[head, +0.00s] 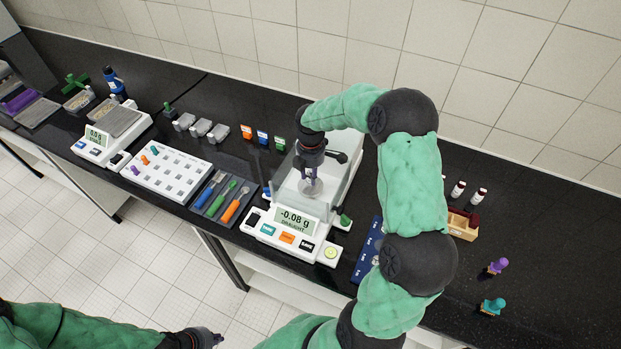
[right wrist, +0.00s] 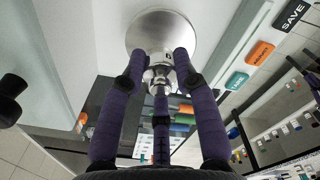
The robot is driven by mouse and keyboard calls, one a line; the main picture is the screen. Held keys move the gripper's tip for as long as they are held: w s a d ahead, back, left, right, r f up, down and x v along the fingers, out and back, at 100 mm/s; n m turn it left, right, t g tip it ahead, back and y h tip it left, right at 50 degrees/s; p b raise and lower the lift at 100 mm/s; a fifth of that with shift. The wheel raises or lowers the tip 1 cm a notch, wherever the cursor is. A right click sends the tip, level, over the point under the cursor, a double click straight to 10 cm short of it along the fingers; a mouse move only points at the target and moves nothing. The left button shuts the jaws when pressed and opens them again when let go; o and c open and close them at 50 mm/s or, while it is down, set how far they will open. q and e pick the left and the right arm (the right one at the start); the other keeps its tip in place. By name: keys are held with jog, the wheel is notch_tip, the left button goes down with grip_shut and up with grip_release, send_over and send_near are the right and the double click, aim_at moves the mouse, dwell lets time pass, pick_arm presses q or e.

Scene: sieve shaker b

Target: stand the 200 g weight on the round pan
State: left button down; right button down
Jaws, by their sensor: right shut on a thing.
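The balance (head: 281,236) stands at the counter's front edge; its display reads -0.08 g with the word DRAUGHT. My right gripper (head: 311,178) reaches down inside its clear draught shield, over the round pan (head: 318,191). In the right wrist view, the purple fingers of my right gripper (right wrist: 160,70) are shut on the shiny metal weight (right wrist: 157,77). The silver round pan (right wrist: 160,27) lies just beyond it. I cannot tell whether the weight touches the pan. My left gripper (head: 207,338) is low at the bottom edge, off the counter; its fingers are unclear.
Clear shield walls (head: 347,170) surround the pan closely. A tool tray (head: 224,199) with colored handles and a white peg board (head: 168,176) lie to the left. A second balance (head: 112,133) stands farther left. A wooden block (head: 462,224) and two small stamps stand right.

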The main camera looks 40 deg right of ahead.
aim_at(310, 172)
jog(key=shift+f, duration=1.15)
jog(key=shift+f, duration=0.1)
jog(key=c, duration=0.9)
grip_release()
jog(key=shift+c, duration=0.2)
notch_tip(310, 172, up, 12)
jog(key=shift+r, duration=0.1)
